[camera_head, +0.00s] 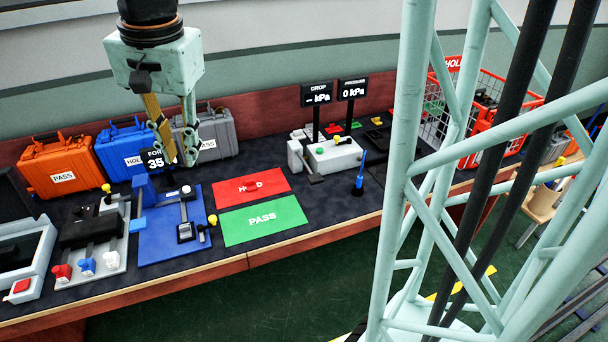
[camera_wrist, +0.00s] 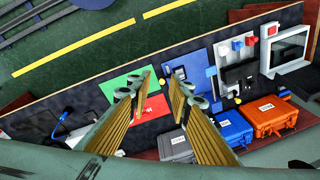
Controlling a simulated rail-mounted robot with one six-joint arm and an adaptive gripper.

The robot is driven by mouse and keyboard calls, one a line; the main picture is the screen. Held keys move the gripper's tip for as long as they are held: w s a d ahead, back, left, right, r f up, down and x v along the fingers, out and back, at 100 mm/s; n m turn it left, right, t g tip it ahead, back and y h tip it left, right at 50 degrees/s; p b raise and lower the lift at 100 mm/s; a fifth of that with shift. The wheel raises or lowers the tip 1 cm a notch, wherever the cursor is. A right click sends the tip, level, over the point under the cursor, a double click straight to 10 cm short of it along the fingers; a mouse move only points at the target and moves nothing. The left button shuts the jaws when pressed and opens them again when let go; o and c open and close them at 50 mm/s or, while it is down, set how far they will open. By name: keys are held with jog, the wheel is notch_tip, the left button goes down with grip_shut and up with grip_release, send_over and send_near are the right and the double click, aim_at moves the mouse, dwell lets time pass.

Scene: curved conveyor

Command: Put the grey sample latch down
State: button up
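I cannot pick out a grey latch with certainty in either view. The blue fixture carries dark and grey parts and a yellow knob (camera_head: 213,220); whether one part is the latch I cannot tell.
Orange (camera_head: 60,165), blue (camera_head: 125,150) and grey (camera_head: 215,135) cases stand along the back. A grey device (camera_head: 335,156) with gauges is right of the mats. A red wire basket (camera_head: 480,100) stands at the far right. A lever panel (camera_head: 95,240) is left of the fixture.

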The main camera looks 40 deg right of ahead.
jog(key=s+r+n, duration=0.2)
jog(key=s+n, duration=0.1)
jog(key=s, duration=0.6)
jog(key=s+r+n+t, duration=0.1)
jog(key=s+n, duration=0.2)
jog(key=s, duration=0.6)
jog(key=s+r+n, duration=0.2)
jog(key=s+n, duration=0.2)
jog(key=s, duration=0.5)
jog(key=shift+s+r+t, duration=0.3)
jog(key=shift+s+t, duration=0.05)
jog(key=shift+t, duration=0.05)
jog(key=shift+w, duration=0.1)
